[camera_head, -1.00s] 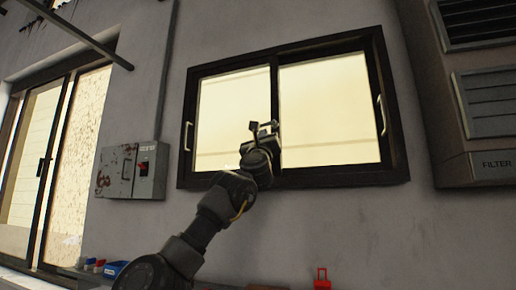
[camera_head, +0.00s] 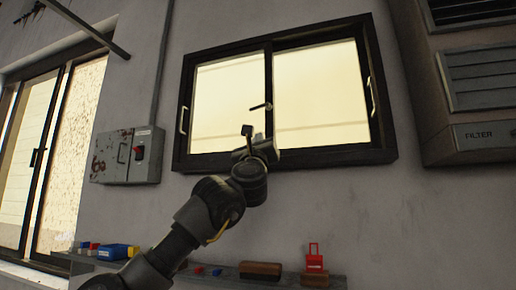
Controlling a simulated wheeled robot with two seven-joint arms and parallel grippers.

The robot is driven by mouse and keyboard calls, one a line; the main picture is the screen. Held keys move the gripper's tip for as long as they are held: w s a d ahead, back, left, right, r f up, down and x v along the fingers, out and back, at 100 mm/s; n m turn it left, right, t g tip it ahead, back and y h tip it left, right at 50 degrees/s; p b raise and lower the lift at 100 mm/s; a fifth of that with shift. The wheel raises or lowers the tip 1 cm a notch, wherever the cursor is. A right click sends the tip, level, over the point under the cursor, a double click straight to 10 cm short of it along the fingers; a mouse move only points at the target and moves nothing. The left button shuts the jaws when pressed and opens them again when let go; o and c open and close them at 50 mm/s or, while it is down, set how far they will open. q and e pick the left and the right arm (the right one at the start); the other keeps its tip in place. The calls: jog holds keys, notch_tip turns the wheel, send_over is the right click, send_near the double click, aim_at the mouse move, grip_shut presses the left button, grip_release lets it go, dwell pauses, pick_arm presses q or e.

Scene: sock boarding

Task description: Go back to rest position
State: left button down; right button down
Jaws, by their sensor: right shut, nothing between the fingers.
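My right gripper (camera_head: 248,136) is raised at the end of my right arm, in front of the lower edge of a black-framed sliding window (camera_head: 325,95). Its fingers are shut and hold nothing. The small fingertip pad stands out against the left pane. I cannot tell how far the gripper is from the window. A small dark latch (camera_head: 261,106) shows on the middle bar of the window, just above the gripper. My left gripper is not in view.
A grey electrical box (camera_head: 115,157) with a red switch is on the wall at left. A low shelf (camera_head: 230,271) holds blue bins (camera_head: 116,252), a brown block (camera_head: 261,270) and a red lockout piece (camera_head: 314,262). A filter unit (camera_head: 480,95) juts out at right.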

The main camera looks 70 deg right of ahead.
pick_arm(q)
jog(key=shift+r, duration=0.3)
pick_arm(e)
jog(key=shift+a+f, duration=0.35)
jog(key=shift+a, duration=0.05)
jog(key=shift+s, duration=0.1)
